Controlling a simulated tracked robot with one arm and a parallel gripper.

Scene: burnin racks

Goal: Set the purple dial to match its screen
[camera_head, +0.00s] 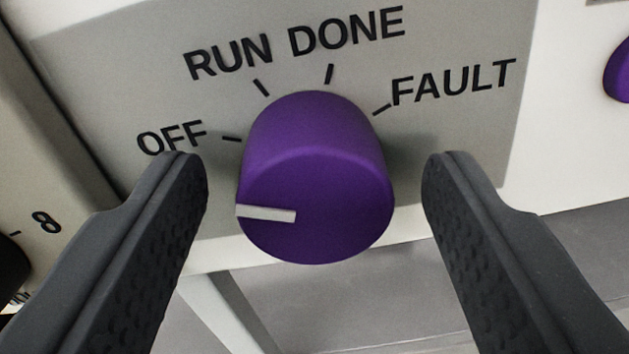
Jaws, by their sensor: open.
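The purple dial (318,175) is a round knob on a grey plate (85,80) in the middle of the view. Labels OFF, RUN, DONE and FAULT with black tick marks run around its upper side. Its white pointer line (266,213) lies at the left of the knob face and points left, on the side of the OFF tick. My gripper (313,180) is open, with one dark finger to the left of the dial and one to the right. A gap shows between each finger and the dial. The dial's screen is not in view.
Part of another purple knob (618,72) shows at the right edge. At the left edge is a neighbouring panel (40,150) with a figure 8 and part of a dark round thing (10,262). Below the panel are a pale strut (228,310) and a grey surface.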

